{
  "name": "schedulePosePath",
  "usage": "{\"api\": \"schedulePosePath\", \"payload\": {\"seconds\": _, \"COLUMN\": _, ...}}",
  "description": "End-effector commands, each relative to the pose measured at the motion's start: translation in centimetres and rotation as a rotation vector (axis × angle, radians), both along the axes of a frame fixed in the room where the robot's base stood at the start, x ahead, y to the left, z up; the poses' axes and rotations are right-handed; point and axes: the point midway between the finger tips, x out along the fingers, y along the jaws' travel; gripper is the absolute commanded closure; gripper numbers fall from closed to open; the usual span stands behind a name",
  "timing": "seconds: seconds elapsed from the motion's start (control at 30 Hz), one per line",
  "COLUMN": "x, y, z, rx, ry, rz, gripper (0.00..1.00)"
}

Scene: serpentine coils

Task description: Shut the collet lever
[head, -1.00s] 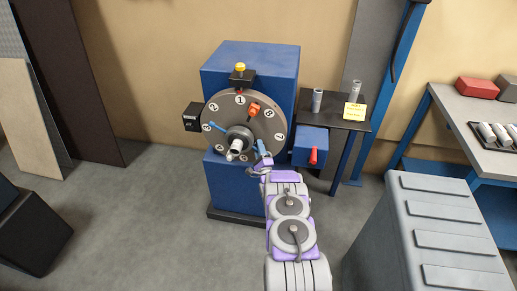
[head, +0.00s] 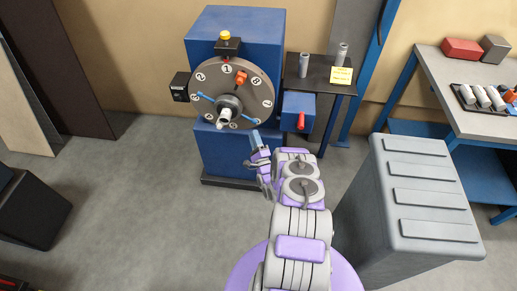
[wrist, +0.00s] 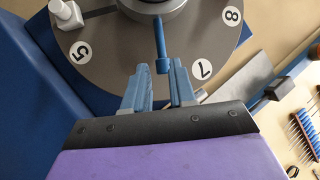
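The grey numbered dial (head: 218,75) is on the front of the blue machine, with a round collet hub (head: 228,106) at its centre. Blue levers stick out from the hub, one to the upper left (head: 205,97) and one to the lower right (head: 246,118). My gripper (head: 257,138) is just below and right of the dial. In the wrist view my gripper (wrist: 158,82) is open, and a blue lever (wrist: 160,45) points down with its thick end between or just beyond the fingertips. Gaps show on both sides; depth is hard to tell.
A blue box with a red handle (head: 301,121) is right of the dial. A dark shelf (head: 322,86) holds grey cylinders and a yellow note. A large grey cabinet (head: 420,195) stands right of my arm. Open floor (head: 120,190) lies to the left.

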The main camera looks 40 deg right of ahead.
Motion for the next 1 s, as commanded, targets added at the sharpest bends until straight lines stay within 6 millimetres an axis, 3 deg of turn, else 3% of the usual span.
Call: {"api": "schedulePosePath", "payload": {"seconds": 1.0, "x": -4.9, "y": 2.0, "z": -2.7, "rx": 0.004, "ry": 0.002, "rz": -0.002, "gripper": 0.75}}
